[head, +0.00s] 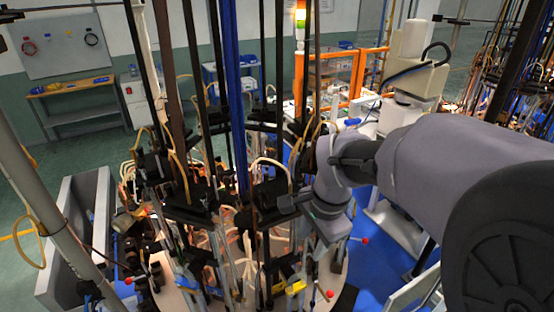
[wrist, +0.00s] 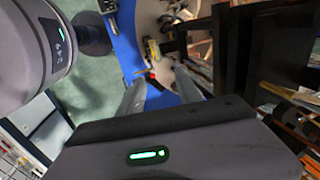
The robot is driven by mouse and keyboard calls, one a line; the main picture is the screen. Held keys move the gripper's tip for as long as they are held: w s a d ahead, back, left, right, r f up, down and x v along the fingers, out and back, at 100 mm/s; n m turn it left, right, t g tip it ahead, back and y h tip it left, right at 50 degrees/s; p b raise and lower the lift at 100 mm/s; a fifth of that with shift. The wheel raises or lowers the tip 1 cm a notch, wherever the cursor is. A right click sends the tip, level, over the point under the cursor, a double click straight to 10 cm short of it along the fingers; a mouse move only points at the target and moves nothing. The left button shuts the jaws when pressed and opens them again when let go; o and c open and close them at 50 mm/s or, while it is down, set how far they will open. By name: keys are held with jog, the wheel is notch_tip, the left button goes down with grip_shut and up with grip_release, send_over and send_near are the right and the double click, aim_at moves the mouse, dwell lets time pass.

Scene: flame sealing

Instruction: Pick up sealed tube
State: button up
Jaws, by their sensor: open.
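My gripper (wrist: 160,86) shows in the wrist view with its two pale fingers apart. It is open, and I see no tube held between the fingers. In the head view my arm reaches left into the machine, and its end is hard to make out among dark parts. I cannot pick out the sealed tube for sure in either view; thin rods and dark fixtures crowd the place where it might be.
The round sealing machine (head: 190,290) is full of upright rods, hoses and clamps around my arm. A red ball knob (head: 329,294) stands at its front edge. A grey metal trough (head: 75,235) stands at left. An orange frame (head: 340,75) stands behind.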

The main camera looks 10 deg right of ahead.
send_near(298, 275)
jog(key=f, duration=0.1)
jog(key=x, duration=0.2)
jog(key=b+x, duration=0.1)
jog(key=x, duration=0.1)
jog(key=shift+w+a, duration=0.1)
jog(key=shift+w, duration=0.3)
jog(key=x, duration=0.6)
jog(key=shift+s, duration=0.15)
jog(key=shift+s+r, duration=0.1)
jog(key=shift+s, duration=0.1)
jog(key=shift+c, duration=1.1)
grip_shut()
